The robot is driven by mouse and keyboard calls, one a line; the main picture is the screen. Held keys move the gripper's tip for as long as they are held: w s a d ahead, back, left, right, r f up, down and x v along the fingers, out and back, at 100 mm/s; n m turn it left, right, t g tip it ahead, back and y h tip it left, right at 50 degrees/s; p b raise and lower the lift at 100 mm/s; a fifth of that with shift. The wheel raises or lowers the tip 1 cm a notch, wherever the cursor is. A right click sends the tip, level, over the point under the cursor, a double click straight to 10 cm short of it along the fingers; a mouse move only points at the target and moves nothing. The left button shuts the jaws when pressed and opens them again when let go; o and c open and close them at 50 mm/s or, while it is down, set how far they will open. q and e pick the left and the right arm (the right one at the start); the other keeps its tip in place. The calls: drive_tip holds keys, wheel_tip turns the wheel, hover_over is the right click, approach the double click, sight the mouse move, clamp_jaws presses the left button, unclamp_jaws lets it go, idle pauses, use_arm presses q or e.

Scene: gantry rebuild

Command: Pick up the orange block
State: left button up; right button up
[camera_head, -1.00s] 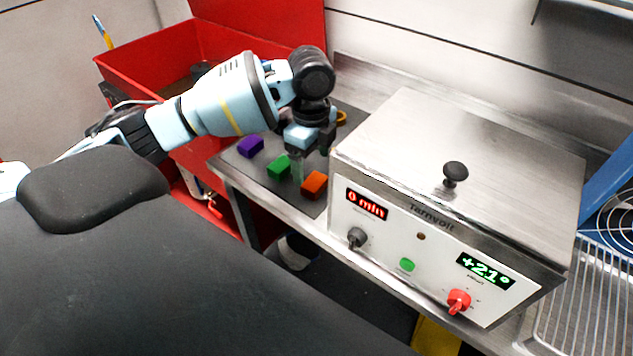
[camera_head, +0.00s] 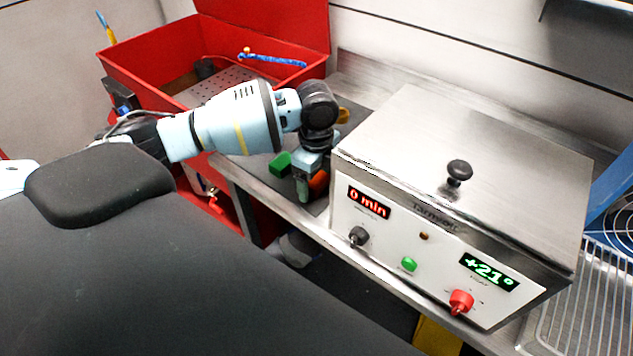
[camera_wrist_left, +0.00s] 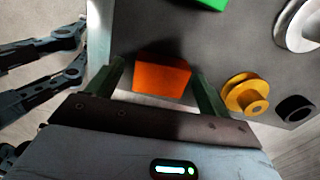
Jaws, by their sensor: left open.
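The orange block (camera_head: 319,180) shows in the head view partly hidden behind my left gripper (camera_head: 311,190). In the left wrist view the orange block (camera_wrist_left: 162,76) lies on the grey mat, between the two fingers of my left gripper (camera_wrist_left: 160,80). The gripper is open, with a finger on each side of the block. I cannot tell whether either finger touches it. My right gripper does not show as such in the head view.
A green block (camera_head: 281,164) lies left of the gripper. A steel heated box (camera_head: 440,190) with a lid stands close on the right. A red bin (camera_head: 215,75) is behind my arm. A yellow spool (camera_wrist_left: 247,95) and a black ring (camera_wrist_left: 295,108) lie near the block.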

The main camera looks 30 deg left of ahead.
sight(316, 179)
use_arm(q)
drive_tip(key=c, duration=1.2)
drive_tip(key=shift+o, duration=0.2)
drive_tip(key=shift+r, duration=0.1)
wheel_tip(316, 179, up, 10)
drive_tip(key=shift+p, duration=0.3)
